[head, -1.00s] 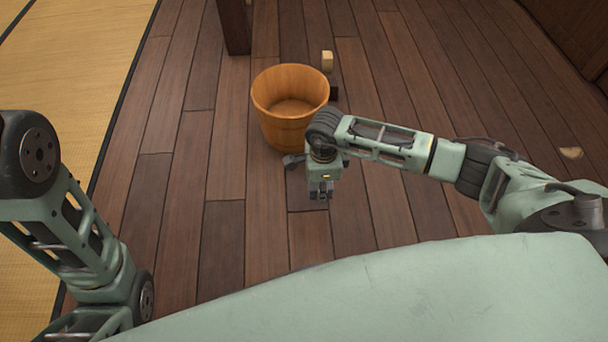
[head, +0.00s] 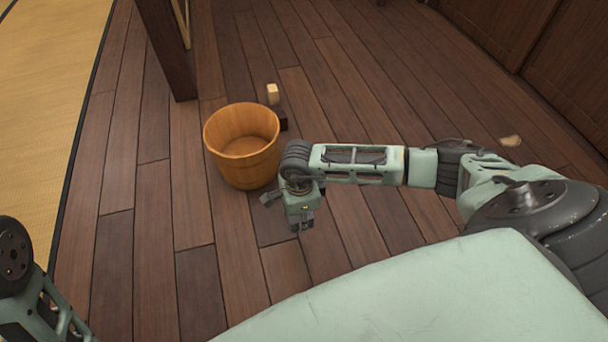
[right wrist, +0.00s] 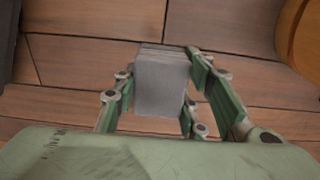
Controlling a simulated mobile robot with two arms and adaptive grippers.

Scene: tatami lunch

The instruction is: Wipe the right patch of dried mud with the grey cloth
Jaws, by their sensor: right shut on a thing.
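My right gripper (head: 301,224) hangs over the wooden floor in front of the wooden tub. In the right wrist view it is shut on the grey cloth (right wrist: 161,87), which looks like a folded grey block between the two fingers (right wrist: 160,95). A small pale tan patch (head: 510,141), which looks like dried mud, lies on the floor at the right, beyond my right forearm and well away from the gripper. No other patch shows clearly. My left gripper is out of view; only part of the left arm shows at the lower left.
The wooden tub (head: 248,168) stands just behind and left of the right gripper. A small pale block (head: 273,94) and a dark block (head: 283,121) are beyond it. A dark post (head: 167,50) stands at the back left. Tatami (head: 40,110) lies left; open floor lies around the patch.

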